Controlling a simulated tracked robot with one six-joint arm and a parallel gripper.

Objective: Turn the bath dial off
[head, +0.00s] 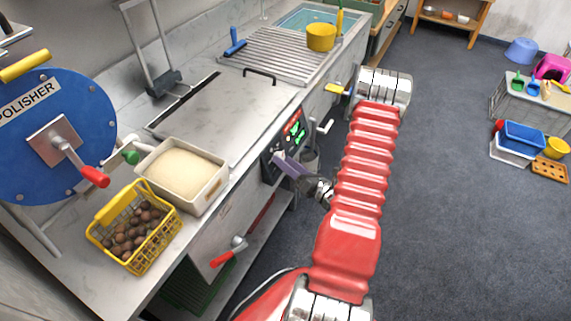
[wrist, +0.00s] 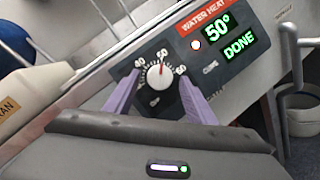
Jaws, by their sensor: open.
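The bath dial (wrist: 160,76) is a round white knob on a dark panel in the wrist view. Its red pointer is up at the 50 mark, between 40 and 60; the off mark is at lower left. Beside it, the water heat display (wrist: 232,36) reads 50° and DONE in green. My gripper (wrist: 159,84) is open, with one purple finger on each side of the dial; I cannot tell whether they touch it. In the head view my gripper (head: 288,165) is at the front of the control panel (head: 283,148), and the dial is not clearly visible.
The metal bath lid (head: 235,115) is above the panel on the counter. To the left are a tub of beige contents (head: 222,182), a yellow basket of chestnuts (head: 148,263) and the blue polisher (head: 30,130). A red-handled lever (head: 228,255) sticks out below.

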